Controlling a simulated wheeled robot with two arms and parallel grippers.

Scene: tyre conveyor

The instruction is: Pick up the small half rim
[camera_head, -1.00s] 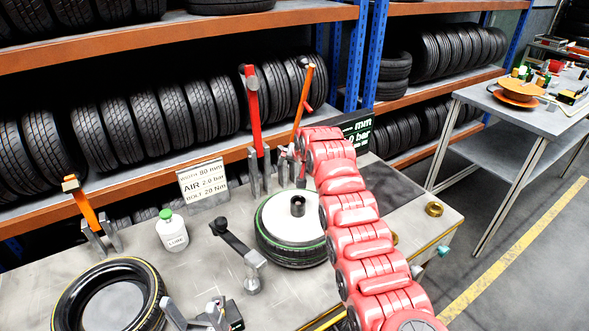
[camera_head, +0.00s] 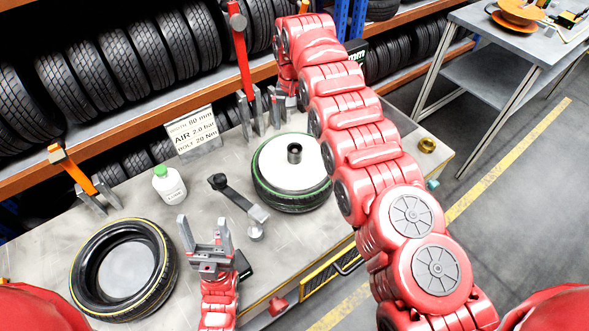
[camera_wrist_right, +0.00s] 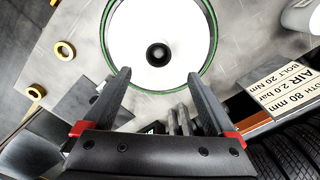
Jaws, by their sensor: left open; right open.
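I cannot single out a small half rim with certainty. A white disc (camera_head: 285,165) with a dark hub sits inside a green-lined tyre (camera_head: 290,199) on the workbench. The disc also fills the top of the right wrist view (camera_wrist_right: 135,25). A yellow-lined tyre (camera_head: 168,268) with a grey centre lies at the left of the bench. My left gripper (camera_head: 203,222) is open and empty, to the right of that tyre.
A black-and-grey lever tool (camera_head: 238,205) lies between the tyres. A white bottle (camera_head: 169,186), a sign (camera_head: 192,134), an orange tool (camera_head: 72,170) and a red upright tool (camera_head: 241,65) stand along the back. A brass ring (camera_head: 427,145) lies at right. Tyre shelves stand behind.

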